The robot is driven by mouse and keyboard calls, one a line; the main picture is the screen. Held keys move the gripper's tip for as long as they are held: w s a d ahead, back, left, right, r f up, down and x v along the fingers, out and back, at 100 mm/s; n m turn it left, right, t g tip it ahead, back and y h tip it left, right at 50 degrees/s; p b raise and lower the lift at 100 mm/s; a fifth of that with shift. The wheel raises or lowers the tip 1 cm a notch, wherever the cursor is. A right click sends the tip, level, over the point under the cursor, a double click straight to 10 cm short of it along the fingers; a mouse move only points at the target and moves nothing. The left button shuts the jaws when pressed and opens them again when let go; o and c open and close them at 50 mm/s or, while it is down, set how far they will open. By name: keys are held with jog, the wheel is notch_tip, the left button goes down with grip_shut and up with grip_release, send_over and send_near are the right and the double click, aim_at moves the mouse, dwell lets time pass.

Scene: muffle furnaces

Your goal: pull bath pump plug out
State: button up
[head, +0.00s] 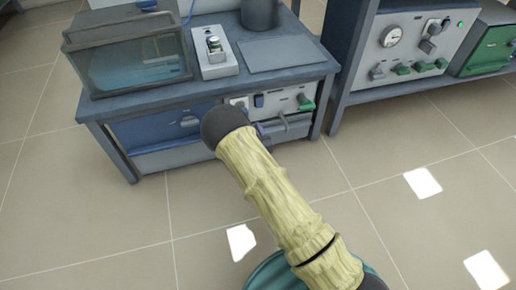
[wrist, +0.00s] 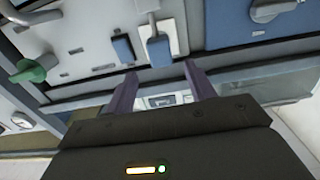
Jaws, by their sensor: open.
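Two blue parts sit side by side on the front panel under the bench. One (wrist: 158,50) is on a white plate with a grey stem or cord. The other (wrist: 123,49) is beside it to the left in the wrist view; it also shows in the head view (head: 259,101). I cannot tell for certain which is the bath pump plug. My gripper (wrist: 161,70) is open and empty, its purple fingertips close to these parts and spread around the white-plate one in the picture. Contact cannot be told. In the head view my arm hides most of the gripper (head: 270,130).
A green knob (head: 305,103) projects from the same panel. A blue panel (head: 160,127) with a knob is to the left. A glass water bath (head: 130,65) and white device (head: 216,66) stand on the bench. Another bench (head: 355,95) stands right. The front floor is clear.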

jog(key=p+v, duration=0.4)
jog(key=v, duration=0.7)
jog(key=shift+s, duration=0.15)
